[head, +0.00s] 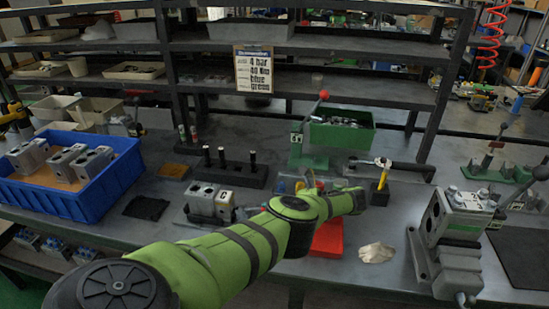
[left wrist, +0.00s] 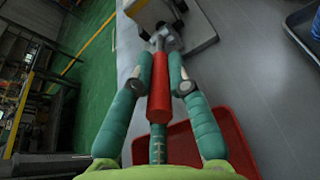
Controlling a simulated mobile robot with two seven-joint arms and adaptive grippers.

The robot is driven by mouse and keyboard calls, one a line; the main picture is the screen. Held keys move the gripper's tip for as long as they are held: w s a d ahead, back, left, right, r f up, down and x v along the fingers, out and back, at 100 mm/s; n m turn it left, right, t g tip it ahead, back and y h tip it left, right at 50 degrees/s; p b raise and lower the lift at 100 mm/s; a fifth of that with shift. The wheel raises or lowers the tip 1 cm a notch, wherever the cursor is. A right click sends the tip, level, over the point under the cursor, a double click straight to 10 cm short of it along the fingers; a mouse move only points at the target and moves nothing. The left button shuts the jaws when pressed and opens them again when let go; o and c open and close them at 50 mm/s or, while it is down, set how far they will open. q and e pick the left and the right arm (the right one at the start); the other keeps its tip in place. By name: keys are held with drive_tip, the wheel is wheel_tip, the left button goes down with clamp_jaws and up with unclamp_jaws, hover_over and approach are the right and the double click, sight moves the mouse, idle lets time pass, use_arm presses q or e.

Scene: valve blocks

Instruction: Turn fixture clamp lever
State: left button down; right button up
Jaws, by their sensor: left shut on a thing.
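In the left wrist view, my left gripper (left wrist: 157,78) is shut on a red cylindrical handle (left wrist: 158,100), one teal finger along each side. The handle's far end meets a small metal joint (left wrist: 162,40) beside a pale block on a grey base (left wrist: 200,25); this appears to be the fixture clamp lever. In the head view my green left arm reaches across the table's middle, and its links hide the held handle. A grey valve block on a fixture (head: 460,222) stands at the right. My right gripper is not in view.
A red tray (head: 328,240) lies partly under my arm. A blue bin (head: 72,193) with valve blocks stands at the left. A block marked G (head: 207,200), a black pin rack (head: 230,173) and a beige cloth (head: 377,252) lie near the arm. A green bin (head: 342,134) stands behind.

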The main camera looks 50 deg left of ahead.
use_arm(q)
drive_tip(key=shift+s+d+f, duration=0.1)
drive_tip(key=shift+f, duration=0.05)
drive_tip(key=c, duration=1.2)
unclamp_jaws()
drive_tip(key=shift+r, duration=0.2)
